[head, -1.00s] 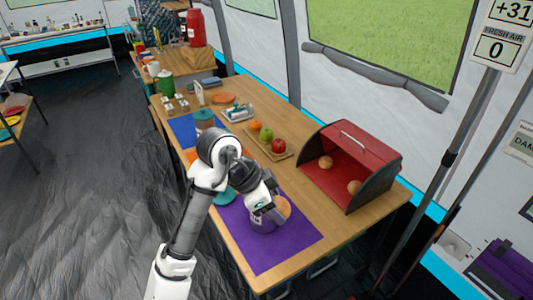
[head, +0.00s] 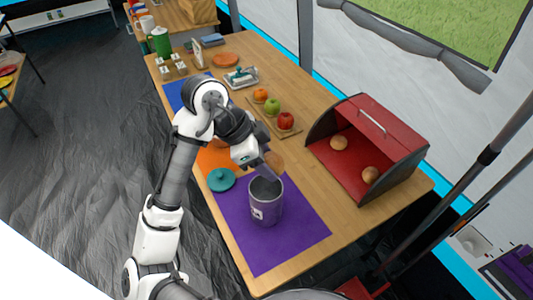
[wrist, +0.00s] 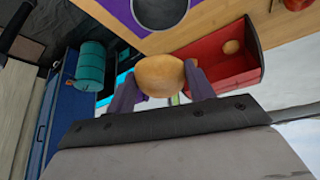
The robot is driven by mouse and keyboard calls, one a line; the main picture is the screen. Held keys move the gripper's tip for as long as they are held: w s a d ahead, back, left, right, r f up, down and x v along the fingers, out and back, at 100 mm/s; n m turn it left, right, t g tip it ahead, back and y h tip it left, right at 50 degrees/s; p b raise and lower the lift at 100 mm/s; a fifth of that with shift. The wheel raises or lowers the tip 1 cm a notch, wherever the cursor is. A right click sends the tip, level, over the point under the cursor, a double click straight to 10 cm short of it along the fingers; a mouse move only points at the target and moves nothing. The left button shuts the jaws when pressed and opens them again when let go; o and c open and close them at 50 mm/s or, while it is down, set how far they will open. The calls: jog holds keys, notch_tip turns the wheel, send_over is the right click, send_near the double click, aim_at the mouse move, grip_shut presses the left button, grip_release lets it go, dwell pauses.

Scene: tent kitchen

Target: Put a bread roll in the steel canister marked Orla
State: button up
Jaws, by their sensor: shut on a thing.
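A grey steel canister (head: 266,207) stands upright and open-topped on a purple mat. Its small white label is too small to read. My gripper (head: 272,168) is shut on a tan bread roll (head: 277,160), just beyond the canister's rim in the head view. In the wrist view the roll (wrist: 160,75) sits between my two fingers, and the canister (wrist: 160,9) shows partly at the top edge. I cannot tell the height gap between roll and rim. Two more rolls (head: 339,143) (head: 371,174) lie in the open red bread box (head: 385,135).
A teal lid (head: 221,179) lies left of the canister. A board with fruit, including a red apple (head: 286,120), lies behind. A butter dish (head: 241,77) stands farther back. The purple mat (head: 290,235) is clear right of and in front of the canister.

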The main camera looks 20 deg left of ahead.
notch_tip(320, 180, down, 5)
jog(key=b, duration=0.3)
jog(key=shift+f+b, duration=0.1)
jog(key=shift+b, duration=0.25)
jog(key=o, duration=1)
jog(key=b+v, duration=0.1)
jog(key=v, duration=1.3)
jog(key=shift+d+f, duration=0.1)
